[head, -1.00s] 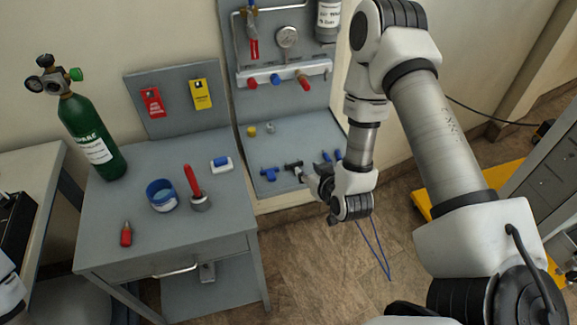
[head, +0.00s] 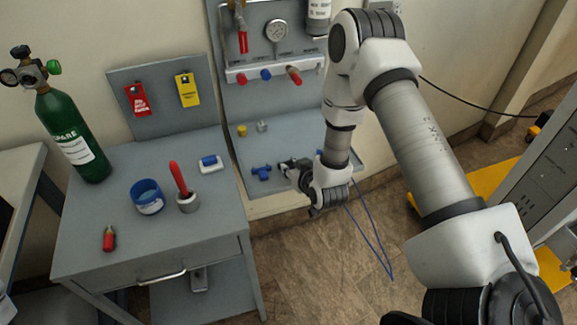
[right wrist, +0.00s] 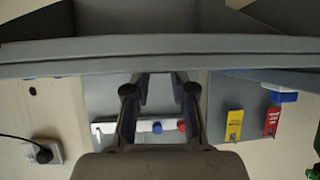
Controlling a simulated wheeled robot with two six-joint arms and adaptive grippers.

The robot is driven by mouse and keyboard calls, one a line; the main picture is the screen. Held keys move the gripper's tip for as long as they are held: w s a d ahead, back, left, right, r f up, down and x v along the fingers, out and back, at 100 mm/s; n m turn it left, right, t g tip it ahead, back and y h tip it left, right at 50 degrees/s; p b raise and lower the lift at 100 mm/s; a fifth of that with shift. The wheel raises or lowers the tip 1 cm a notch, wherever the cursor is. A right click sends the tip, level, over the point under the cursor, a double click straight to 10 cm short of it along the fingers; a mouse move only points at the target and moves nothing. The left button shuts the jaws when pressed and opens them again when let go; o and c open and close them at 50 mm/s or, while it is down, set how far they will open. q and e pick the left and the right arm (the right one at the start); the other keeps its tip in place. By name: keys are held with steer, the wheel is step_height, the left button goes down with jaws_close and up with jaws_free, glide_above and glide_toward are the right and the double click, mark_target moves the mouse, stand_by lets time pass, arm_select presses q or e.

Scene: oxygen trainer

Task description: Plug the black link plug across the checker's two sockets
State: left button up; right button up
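My right gripper (head: 285,164) is at the front of the grey wall-panel shelf (head: 290,142), just right of a blue T-shaped piece (head: 261,172). In the right wrist view its two fingers (right wrist: 160,78) stand apart, with nothing seen between them; their tips meet the grey shelf edge (right wrist: 150,57) and are partly hidden. I cannot make out the black link plug or name the checker with certainty. A small white block with a blue top (head: 210,163) lies on the grey table. My left gripper is out of view.
The table (head: 105,235) holds a blue tub (head: 147,196), a red-handled tool (head: 180,180) and a red item (head: 109,238). A green cylinder (head: 72,135) stands at its back left. Yellow (head: 242,130) and grey (head: 262,126) pieces sit on the shelf. A blue cord (head: 372,240) hangs over open floor.

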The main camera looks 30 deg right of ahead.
jaws_close()
steer(key=shift+r+p, duration=2.1)
steer(key=shift+r, duration=0.45)
steer(key=s+f+p+v, duration=0.1)
steer(key=f+p+v, duration=0.1)
steer(key=p+v, duration=0.7)
steer(key=v, duration=0.8)
steer(key=shift+s+f, duration=0.2)
steer(key=shift+f, duration=0.15)
